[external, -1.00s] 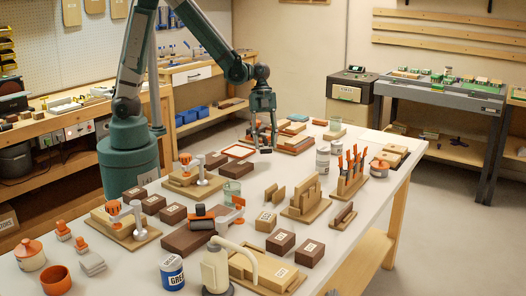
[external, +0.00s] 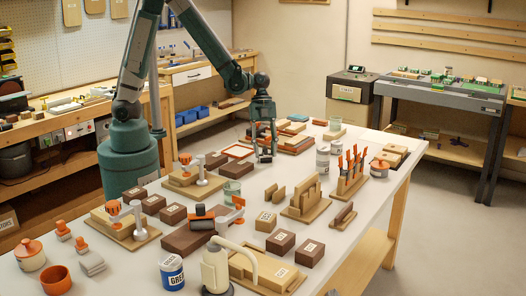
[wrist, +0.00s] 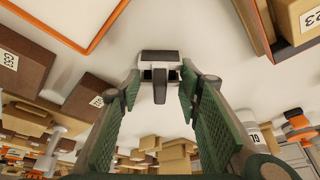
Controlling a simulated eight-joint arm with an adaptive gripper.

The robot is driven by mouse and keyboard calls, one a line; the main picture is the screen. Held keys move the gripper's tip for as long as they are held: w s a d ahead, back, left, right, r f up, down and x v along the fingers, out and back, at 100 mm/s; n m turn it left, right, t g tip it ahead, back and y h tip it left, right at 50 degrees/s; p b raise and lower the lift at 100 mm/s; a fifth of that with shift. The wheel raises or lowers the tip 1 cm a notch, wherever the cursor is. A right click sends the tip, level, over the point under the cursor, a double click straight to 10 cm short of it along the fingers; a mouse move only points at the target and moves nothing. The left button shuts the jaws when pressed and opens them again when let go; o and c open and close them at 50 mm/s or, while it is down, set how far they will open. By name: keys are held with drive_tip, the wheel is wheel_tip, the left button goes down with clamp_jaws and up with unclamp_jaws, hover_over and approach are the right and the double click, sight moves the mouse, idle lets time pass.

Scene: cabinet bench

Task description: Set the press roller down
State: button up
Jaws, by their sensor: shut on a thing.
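My gripper (external: 264,155) is low over the white bench top, just right of the orange-edged frame. In the wrist view, my gripper (wrist: 160,90) has its green-padded fingers on both sides of the press roller (wrist: 160,57), a small pale and black piece with a dark stem. It is held at the fingertips. In the external view the roller is small and mostly hidden by the fingers. I cannot tell whether it touches the bench top.
The orange-edged frame (external: 237,152) lies close on the left. A stack of wooden and brown pieces (external: 287,141) is close behind and right. Bare white bench top (external: 292,171) lies to the right and front.

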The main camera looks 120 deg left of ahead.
drive_tip(key=shift+f, duration=0.2)
drive_tip(key=shift+s+f+b, duration=0.1)
drive_tip(key=shift+f+b, duration=0.2)
drive_tip(key=c, duration=0.3)
drive_tip(key=shift+c, duration=0.8)
drive_tip(key=o, duration=1.4)
drive_tip(key=shift+o, duration=0.2)
drive_tip(key=shift+r, duration=0.25)
drive_tip(key=shift+r+p, duration=0.45)
drive_tip(key=shift+p, duration=0.15)
drive_tip(key=p+v, duration=0.2)
drive_tip(key=v, duration=1)
drive_tip(key=shift+p, duration=0.4)
drive_tip(key=shift+d, duration=0.1)
